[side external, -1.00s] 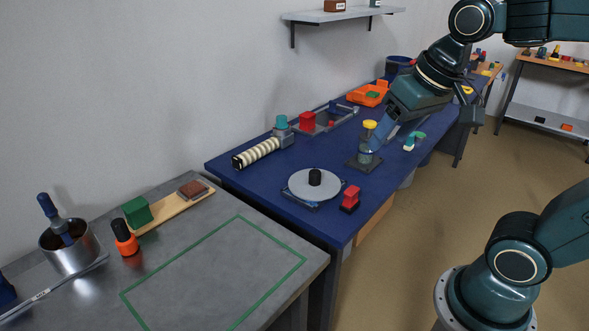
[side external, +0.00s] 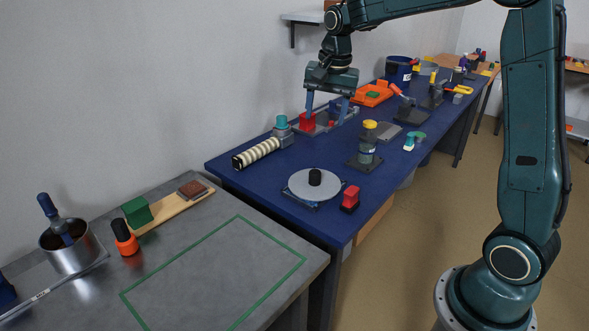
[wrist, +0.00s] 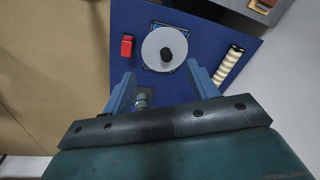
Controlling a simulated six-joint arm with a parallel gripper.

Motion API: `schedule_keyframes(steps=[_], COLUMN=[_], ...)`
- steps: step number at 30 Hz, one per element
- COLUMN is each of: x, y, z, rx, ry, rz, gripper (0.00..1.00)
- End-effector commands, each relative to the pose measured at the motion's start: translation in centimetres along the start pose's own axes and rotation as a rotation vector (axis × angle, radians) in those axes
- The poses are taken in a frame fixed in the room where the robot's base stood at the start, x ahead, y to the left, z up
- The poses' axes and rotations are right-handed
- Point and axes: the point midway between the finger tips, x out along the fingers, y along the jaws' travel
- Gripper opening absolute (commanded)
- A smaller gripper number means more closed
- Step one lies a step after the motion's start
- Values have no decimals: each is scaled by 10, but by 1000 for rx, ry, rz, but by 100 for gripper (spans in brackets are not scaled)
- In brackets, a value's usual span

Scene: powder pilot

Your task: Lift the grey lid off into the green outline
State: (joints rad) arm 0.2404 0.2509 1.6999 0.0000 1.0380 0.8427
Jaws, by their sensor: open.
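The grey lid (side external: 303,188) is a round disc with a black knob, on the blue table's near end in the side view. It lies flat on a dark blue base (side external: 297,203) that is mostly hidden under it. The lid also shows in the wrist view (wrist: 157,51), ahead of the fingers. The green outline (side external: 284,265) is an empty rectangle on the grey bench at front left. My gripper (side external: 326,120) is open and empty above the back of the blue table, beyond the lid. Its blue fingers also show in the wrist view (wrist: 164,80).
A red block (side external: 350,197) stands right of the lid and a cream ribbed roll (side external: 256,153) lies left of it. A yellow-topped post (side external: 368,140) stands behind. On the grey bench (side external: 190,245) are an orange bottle (side external: 124,240) and a metal pot (side external: 73,250).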

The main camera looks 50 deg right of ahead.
Motion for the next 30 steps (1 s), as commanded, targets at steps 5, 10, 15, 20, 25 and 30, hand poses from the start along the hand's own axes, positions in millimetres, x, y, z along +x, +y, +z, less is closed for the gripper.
schedule_keyframes(steps=[5,10,15,20,25,30], x=[36,73,106,124,130,132], y=[-11,-17,-19,-19,-18,-18], z=[-33,-60,-82,-94,-97,-96], rx=[147,285,403,469,489,489], ry=[-28,-49,-63,-70,-72,-72], rz=[42,81,113,131,137,137], gripper=[59,59,59,59,59,59])
